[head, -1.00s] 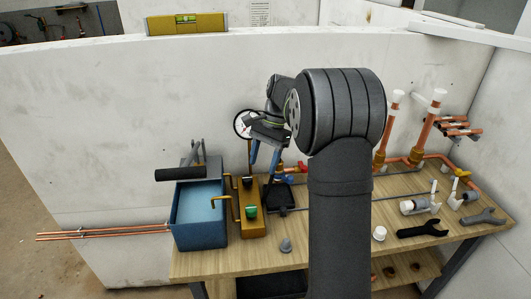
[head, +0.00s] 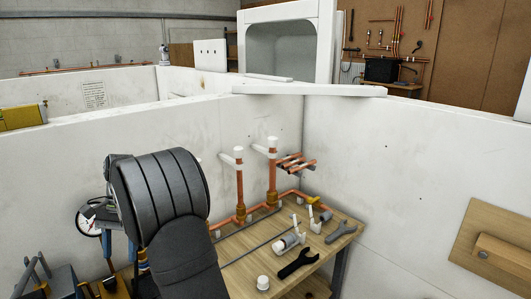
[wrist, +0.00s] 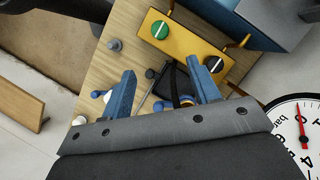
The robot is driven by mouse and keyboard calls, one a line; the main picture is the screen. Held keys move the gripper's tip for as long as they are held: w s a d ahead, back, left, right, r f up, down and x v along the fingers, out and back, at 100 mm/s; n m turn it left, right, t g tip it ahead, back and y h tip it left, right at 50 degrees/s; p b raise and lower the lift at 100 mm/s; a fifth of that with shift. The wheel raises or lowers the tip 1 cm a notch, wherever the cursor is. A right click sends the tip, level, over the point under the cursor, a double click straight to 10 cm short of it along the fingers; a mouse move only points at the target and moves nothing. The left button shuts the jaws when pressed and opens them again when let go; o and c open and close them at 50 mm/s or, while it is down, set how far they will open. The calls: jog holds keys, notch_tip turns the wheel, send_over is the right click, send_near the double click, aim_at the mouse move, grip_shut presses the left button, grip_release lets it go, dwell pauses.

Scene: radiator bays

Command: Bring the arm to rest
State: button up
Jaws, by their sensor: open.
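My gripper (head: 123,250) hangs over the workbench (head: 238,250) at the lower left of the head view, with my arm partly in front of it. In the wrist view its two blue fingers (wrist: 163,90) stand apart, with nothing seen held between them. Beyond them lie the bench top (wrist: 125,45), a dark rod and a black piece. A round pressure gauge (wrist: 300,132) with a red needle is close beside the gripper at the right; it also shows in the head view (head: 88,220). What carries the gauge is hidden.
A yellow block (wrist: 190,45) with green and black knobs and a blue box (wrist: 270,20) are near the fingers.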

jog(key=x, duration=1.6)
jog(key=shift+s+f, duration=0.2)
jog(key=shift+f, duration=0.05)
